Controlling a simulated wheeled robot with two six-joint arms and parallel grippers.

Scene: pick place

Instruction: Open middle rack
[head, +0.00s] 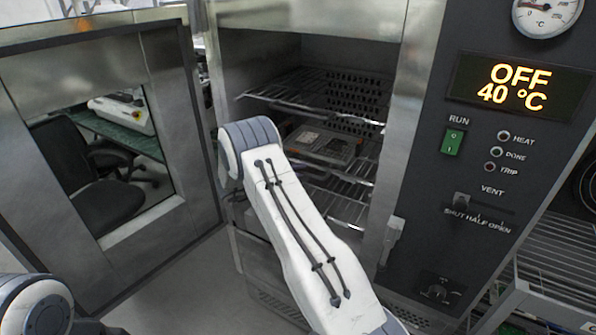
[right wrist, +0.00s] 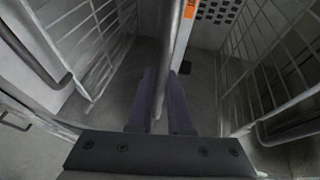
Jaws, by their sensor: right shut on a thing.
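The oven's chamber is open, with a top wire rack (head: 300,98), a middle rack (head: 350,170) and a lower rack (head: 345,208). A flat, box-like item (head: 325,145) lies on the middle rack. In the head view my right arm crosses the front of the oven and hides the left part of the lower racks; its fingers are hidden. In the right wrist view my right gripper (right wrist: 160,100) is shut around a metal bar (right wrist: 167,50). That view does not clearly show which rack the bar belongs to. My left gripper is out of view.
The oven door (head: 185,115) stands wide open at the left. The control panel (head: 500,190) is at the right, with a display reading OFF 40 °C. In the right wrist view, wire grids (right wrist: 270,60) stand on both sides of the gripper. A black chair (head: 80,180) shows through the door window.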

